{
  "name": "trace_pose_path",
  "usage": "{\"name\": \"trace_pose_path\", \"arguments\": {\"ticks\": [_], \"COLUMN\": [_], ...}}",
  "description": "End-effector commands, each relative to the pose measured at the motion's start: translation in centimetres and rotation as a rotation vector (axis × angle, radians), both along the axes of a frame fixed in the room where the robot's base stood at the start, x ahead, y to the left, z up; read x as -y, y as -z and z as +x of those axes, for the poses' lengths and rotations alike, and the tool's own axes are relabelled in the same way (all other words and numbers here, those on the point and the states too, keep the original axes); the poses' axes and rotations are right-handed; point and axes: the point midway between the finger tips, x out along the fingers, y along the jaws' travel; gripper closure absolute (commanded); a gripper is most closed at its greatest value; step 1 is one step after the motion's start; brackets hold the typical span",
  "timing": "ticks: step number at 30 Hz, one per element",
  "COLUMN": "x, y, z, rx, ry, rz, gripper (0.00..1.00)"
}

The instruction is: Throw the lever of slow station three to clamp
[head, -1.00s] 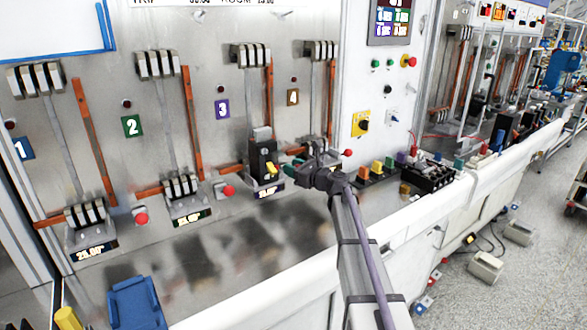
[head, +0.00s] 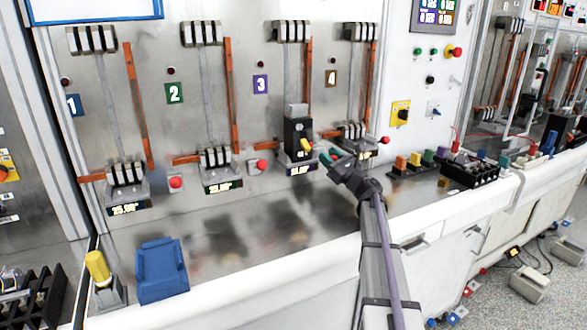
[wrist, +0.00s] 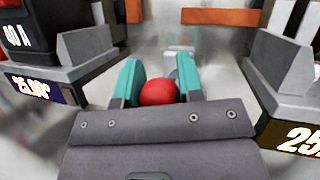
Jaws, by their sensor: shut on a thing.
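Station three is marked by a purple 3 label (head: 261,84) on the metal panel. A black breaker (head: 298,138) with a yellow toggle stands upright in its base. The red ball knob (wrist: 159,92) of the station three lever shows in the wrist view, between the station three base on the left and its neighbour's base on the right. My gripper (head: 331,157), with teal fingertips, is shut on this knob, one finger on each side. The lever's shaft is mostly hidden.
Red knobs of station one (head: 176,182), station two (head: 262,165) and station four (head: 384,140) stand beside their bases. A blue block (head: 162,270) and a yellow-capped post (head: 97,266) are on the bench at left. The bench front between is clear.

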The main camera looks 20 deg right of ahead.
Motion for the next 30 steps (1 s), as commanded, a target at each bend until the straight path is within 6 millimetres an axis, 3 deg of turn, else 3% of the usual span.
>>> {"name": "trace_pose_path", "arguments": {"ticks": [3,10,11,18,26,30], "x": [1.0,0.9,0.9,0.9,1.0,1.4], "y": [0.2,0.0,0.0,0.0,0.1,1.0], "z": [-0.5,-0.5,-0.4,-0.4,-0.6,-2.1], "rx": [0.025,0.024,0.024,0.023,0.023,0.023], "ry": [0.014,0.012,0.012,0.012,0.012,0.014], "rz": [-0.001,-0.002,-0.002,-0.002,-0.002,-0.001], "gripper": [1.0,1.0,0.62,0.4,0.4,0.4]}}
